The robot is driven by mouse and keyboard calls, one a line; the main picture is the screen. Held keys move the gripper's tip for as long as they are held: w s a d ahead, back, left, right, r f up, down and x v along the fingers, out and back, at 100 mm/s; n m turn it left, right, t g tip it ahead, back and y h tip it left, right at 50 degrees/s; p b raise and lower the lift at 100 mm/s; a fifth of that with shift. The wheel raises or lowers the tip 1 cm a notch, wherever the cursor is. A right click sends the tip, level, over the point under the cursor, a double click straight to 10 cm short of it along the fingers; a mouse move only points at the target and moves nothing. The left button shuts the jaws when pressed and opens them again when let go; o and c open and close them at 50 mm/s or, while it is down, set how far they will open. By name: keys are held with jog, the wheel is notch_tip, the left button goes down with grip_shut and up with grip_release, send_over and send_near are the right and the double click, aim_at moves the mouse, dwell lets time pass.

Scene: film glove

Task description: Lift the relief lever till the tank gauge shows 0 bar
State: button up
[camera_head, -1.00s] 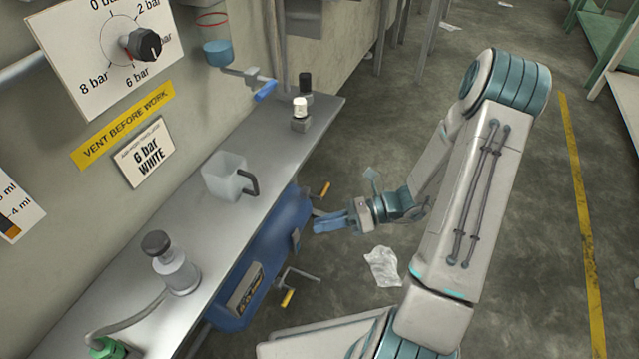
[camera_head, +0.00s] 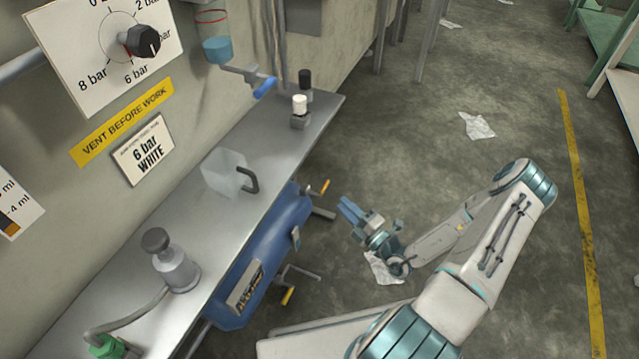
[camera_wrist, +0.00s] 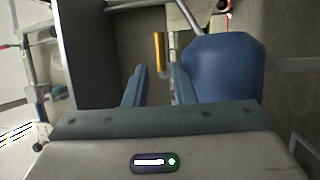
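The blue tank (camera_head: 270,250) hangs under the bench. A small lever with an orange handle (camera_head: 324,186) sticks out at its far end; it looks like the relief lever. My gripper (camera_head: 346,208) is in the air to the right of this lever, apart from it. In the wrist view my gripper (camera_wrist: 159,86) is open and empty, with an orange handle (camera_wrist: 159,50) beyond the gap between the fingers and the tank (camera_wrist: 222,70) to the right. I cannot make out a tank gauge reading.
A metal bench (camera_head: 130,255) carries a clear jug (camera_head: 223,172), a grey pump-like bottle (camera_head: 176,265) and a white-topped fitting (camera_head: 299,110). A wall dial (camera_head: 122,42) marked in bar is above. A crank with a yellow grip (camera_head: 288,295) is below the tank. Paper (camera_head: 478,126) lies on open floor.

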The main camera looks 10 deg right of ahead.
aim_at(323, 186)
jog(key=b+x, duration=0.3)
jog(key=x, duration=0.6)
jog(key=shift+w+a, duration=0.2)
jog(key=shift+w, duration=0.15)
jog(key=shift+w+a+r+b, duration=0.25)
jog(key=shift+w+a+b, duration=0.1)
jog(key=shift+w, duration=0.25)
grip_shut()
